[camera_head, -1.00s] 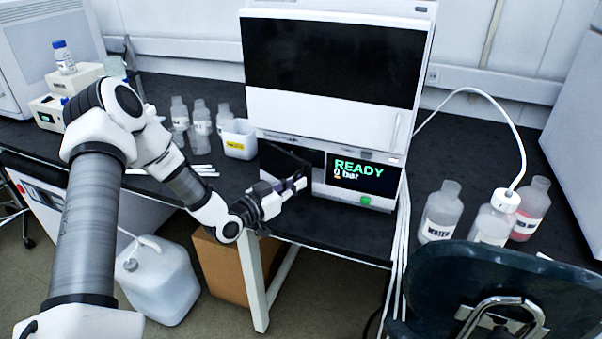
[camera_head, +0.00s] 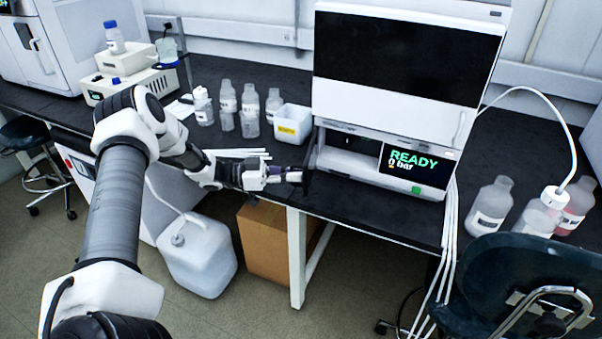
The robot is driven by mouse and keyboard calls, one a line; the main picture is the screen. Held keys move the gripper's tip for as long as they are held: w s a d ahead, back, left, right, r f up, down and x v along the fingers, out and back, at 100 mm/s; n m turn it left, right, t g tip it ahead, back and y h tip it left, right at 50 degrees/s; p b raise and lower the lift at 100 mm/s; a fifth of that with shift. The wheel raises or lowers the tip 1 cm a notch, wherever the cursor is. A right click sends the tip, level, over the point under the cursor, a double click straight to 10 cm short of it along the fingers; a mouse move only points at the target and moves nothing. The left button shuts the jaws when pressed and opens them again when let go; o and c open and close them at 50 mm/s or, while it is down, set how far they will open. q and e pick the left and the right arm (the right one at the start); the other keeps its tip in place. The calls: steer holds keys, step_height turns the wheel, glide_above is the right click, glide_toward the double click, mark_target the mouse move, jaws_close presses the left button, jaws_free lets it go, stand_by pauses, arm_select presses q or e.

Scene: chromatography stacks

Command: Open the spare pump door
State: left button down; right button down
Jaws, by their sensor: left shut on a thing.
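The pump unit (camera_head: 412,190) is the lower module of the white instrument stack, with a display reading READY and 0 bar. Its dark door (camera_head: 310,168) stands swung out at the left side of the module, seen nearly edge-on. The bay (camera_head: 346,160) behind it shows, dark at the top with a white lower part. My left gripper (camera_head: 296,177) is at the door's outer edge, left of the stack, and is shut on it. The fingertips are small and partly blend with the dark door. My right gripper is not in view.
A white tub (camera_head: 292,124) and several clear bottles (camera_head: 249,108) stand on the black bench left of the stack. White rods (camera_head: 238,153) lie near the arm. Labelled bottles (camera_head: 490,206) stand at right, with a dark chair (camera_head: 520,290) in front.

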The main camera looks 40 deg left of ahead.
arm_select(q)
steer(key=shift+s+a+p, duration=0.15)
steer(key=shift+a+p, duration=0.05)
steer(key=shift+a, duration=0.95)
steer(key=shift+s+a+p, duration=0.15)
steer(key=shift+a+p, duration=0.05)
steer(key=shift+a, duration=0.9)
steer(key=c, duration=1.5)
jaws_free()
steer(key=v, duration=1.2)
steer(key=shift+a, duration=0.1)
